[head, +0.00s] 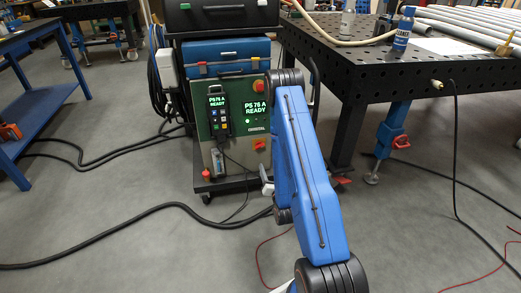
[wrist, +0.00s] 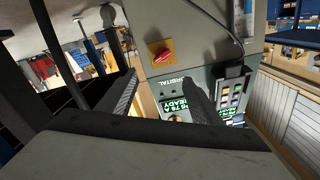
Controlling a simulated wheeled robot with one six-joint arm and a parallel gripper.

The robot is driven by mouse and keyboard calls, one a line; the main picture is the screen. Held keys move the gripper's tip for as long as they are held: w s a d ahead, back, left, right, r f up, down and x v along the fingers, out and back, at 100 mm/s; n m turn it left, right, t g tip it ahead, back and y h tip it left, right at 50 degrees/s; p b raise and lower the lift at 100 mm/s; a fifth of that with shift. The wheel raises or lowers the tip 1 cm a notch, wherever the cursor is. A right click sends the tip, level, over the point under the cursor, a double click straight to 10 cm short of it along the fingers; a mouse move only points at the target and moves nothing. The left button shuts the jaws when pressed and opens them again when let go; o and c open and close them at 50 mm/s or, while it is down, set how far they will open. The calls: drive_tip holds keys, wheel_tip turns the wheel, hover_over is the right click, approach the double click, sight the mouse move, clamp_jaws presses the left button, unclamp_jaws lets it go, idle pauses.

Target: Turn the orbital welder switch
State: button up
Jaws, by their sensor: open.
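The orbital welder (head: 231,160) is a green and grey cabinet on a low black cart. Its lit screen (head: 255,108) reads "PS 76 A READY". The switch (head: 259,145) is a red handle on a yellow plate, low on the front at the right. In the wrist view the welder appears upside down, and the switch (wrist: 161,55) is just beyond the fingertips, its handle slanted. My gripper (wrist: 163,80) is open and empty, with a gap between fingers and switch. In the head view my blue arm hides much of the gripper (head: 267,187).
A pendant (head: 218,110) hangs on the welder front beside the screen. A red button (head: 257,86) sits above. A black perforated table (head: 345,75) stands at the right with pipes and a blue can (head: 403,30). Black cables (head: 110,238) cross the floor at the left.

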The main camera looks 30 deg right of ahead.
drive_tip(key=n, duration=0.9)
approach(260, 147)
drive_tip(key=x, duration=0.9)
drive_tip(key=shift+c, duration=0.6)
drive_tip(key=c, duration=0.9)
